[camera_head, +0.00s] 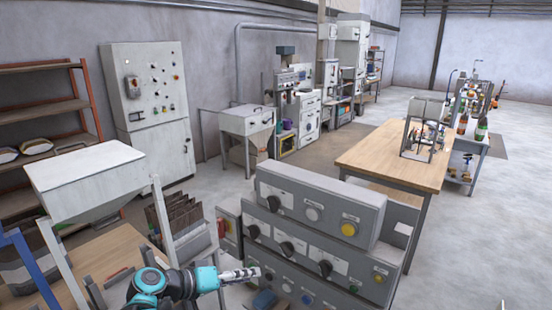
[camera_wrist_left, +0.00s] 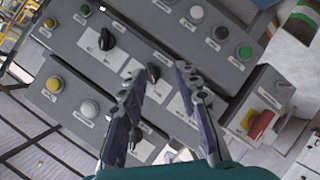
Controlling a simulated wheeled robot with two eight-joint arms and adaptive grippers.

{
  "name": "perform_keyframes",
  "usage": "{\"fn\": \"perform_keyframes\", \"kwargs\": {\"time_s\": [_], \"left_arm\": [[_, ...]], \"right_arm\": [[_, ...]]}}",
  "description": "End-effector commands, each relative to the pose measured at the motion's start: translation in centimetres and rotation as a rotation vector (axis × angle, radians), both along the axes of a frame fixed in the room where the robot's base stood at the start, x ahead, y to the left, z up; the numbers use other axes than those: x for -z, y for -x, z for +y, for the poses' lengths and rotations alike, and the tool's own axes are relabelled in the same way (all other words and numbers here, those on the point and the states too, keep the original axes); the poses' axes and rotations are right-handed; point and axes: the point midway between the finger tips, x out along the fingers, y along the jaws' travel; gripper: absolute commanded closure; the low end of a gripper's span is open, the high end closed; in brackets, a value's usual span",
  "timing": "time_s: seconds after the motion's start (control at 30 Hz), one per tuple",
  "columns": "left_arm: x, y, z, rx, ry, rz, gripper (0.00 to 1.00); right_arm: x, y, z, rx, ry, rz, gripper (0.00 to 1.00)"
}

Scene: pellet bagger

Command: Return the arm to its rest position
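My left arm comes in at the bottom of the head view, and its gripper (camera_head: 240,275) is in front of the grey control panel (camera_head: 318,205). In the left wrist view the two fingers of the left gripper (camera_wrist_left: 160,80) are spread, with nothing between them. Behind them is the panel face (camera_wrist_left: 135,60) with black knobs and coloured buttons. The fingertips overlap a black knob in that view; I cannot tell whether they touch it. At the bottom right edge of the head view a small pale tip shows, possibly my right gripper; too little shows to tell its state.
A red and yellow switch box (camera_wrist_left: 258,120) is beside the panel. A white hopper on legs (camera_head: 85,180) stands left of my left arm. A wooden table (camera_head: 385,155) with a small rig (camera_head: 425,135) stands behind the panel. Open floor (camera_head: 480,230) lies to the right.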

Motion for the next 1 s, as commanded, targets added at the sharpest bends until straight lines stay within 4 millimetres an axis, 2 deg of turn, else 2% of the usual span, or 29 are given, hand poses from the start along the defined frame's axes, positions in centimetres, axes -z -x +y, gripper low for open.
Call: {"fn": "perform_keyframes", "kwargs": {"time_s": [0.03, 0.13, 0.3, 0.4, 0.5, 0.7, 0.9, 0.93, 1.0], "left_arm": [[1.5, 2.1, -0.4, -0.008, -0.065, 0.034, 0.68], [4.4, 6.0, 0.0, -0.048, -0.223, 0.102, 0.68], [8.9, 12.4, 2.6, -0.132, -0.49, 0.159, 0.68], [10.8, 15.3, 4.7, -0.18, -0.628, 0.158, 0.68], [12.1, 17.2, 6.6, -0.219, -0.734, 0.144, 0.68], [12.9, 18.8, 8.4, -0.26, -0.833, 0.119, 0.68], [12.8, 18.9, 8.6, -0.264, -0.841, 0.117, 0.68], [12.8, 18.9, 8.6, -0.264, -0.841, 0.117, 0.68], [12.8, 18.9, 8.6, -0.263, -0.841, 0.117, 0.68]], "right_arm": [[0.9, 0.0, 0.0, 0.0, 0.0, 0.0, 0.6], [1.8, 0.0, 0.0, 0.0, 0.0, 0.0, 0.6], [3.4, 0.0, 0.0, 0.0, 0.0, 0.0, 0.6], [4.1, 0.0, 0.0, 0.0, 0.0, 0.0, 0.6], [4.6, 0.0, 0.0, 0.0, 0.0, 0.0, 0.6], [5.0, 0.0, 0.0, 0.0, 0.0, 0.0, 0.6], [4.9, 0.0, 0.0, 0.0, 0.0, 0.0, 0.6], [4.9, 0.0, 0.0, 0.0, 0.0, 0.0, 0.65], [4.9, 0.0, 0.0, 0.0, 0.0, 0.0, 0.66]]}}
